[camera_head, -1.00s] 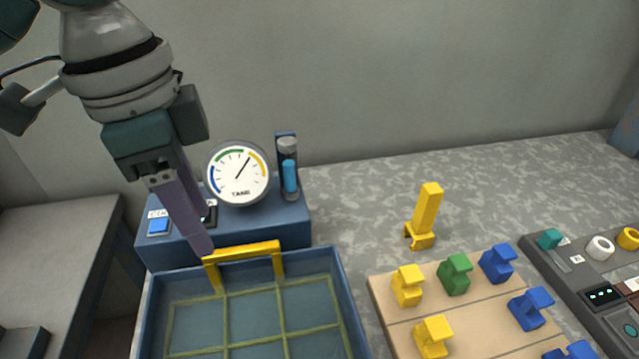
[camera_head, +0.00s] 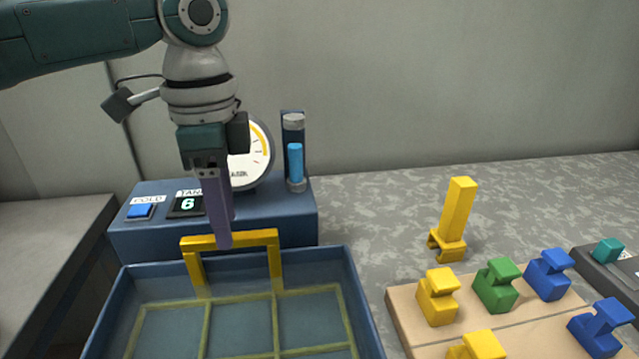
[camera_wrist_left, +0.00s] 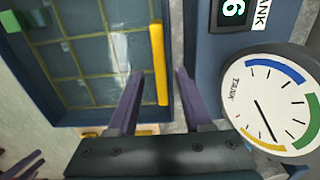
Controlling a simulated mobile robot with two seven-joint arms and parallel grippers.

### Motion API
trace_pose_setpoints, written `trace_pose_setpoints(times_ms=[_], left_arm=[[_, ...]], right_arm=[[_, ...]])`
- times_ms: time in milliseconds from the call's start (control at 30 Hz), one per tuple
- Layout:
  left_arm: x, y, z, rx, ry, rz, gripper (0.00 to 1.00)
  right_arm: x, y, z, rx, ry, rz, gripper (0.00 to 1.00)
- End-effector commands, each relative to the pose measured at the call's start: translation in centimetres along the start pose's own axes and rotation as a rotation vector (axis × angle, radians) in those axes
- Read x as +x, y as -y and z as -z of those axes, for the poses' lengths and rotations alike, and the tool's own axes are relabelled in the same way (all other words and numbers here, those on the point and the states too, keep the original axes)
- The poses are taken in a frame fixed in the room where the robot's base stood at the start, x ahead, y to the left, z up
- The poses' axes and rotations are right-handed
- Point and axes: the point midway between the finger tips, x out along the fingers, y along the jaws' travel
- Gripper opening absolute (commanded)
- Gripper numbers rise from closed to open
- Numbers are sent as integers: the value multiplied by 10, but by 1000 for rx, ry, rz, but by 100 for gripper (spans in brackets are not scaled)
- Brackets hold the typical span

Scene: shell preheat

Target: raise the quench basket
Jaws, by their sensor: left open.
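The quench basket is a yellow-green grid (camera_head: 275,315) lying low in a blue open tank (camera_head: 112,312). Its yellow arched handle (camera_head: 253,238) stands above the tank's far edge; the handle also shows in the left wrist view (camera_wrist_left: 159,62). My left gripper (camera_head: 224,243) points down at the handle's top bar, seen edge-on in the head view. In the left wrist view its purple fingers (camera_wrist_left: 160,77) are apart, with the bar in line between them. I cannot tell whether they touch it. My right gripper is not in the head view.
Behind the tank stands a blue housing (camera_head: 275,226) with a blue button, a display reading 6, a round gauge (camera_head: 252,160) partly hidden by my arm, and a blue cylinder. At right are a yellow stand (camera_head: 456,215) and a wooden board (camera_head: 408,315) with coloured blocks.

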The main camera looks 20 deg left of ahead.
Motion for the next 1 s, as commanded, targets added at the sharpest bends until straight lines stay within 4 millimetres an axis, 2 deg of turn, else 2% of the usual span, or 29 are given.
trace_pose_setpoints(times_ms=[33,167,467,900,1000], left_arm=[[8,0,0,-1,1,-1,50],[17,0,0,-1,1,0,50],[19,0,0,0,0,1,49],[18,0,0,0,0,1,0],[18,0,0,0,0,1,0]], right_arm=[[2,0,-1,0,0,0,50],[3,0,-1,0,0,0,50],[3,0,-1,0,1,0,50],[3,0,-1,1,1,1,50],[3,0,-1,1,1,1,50]])
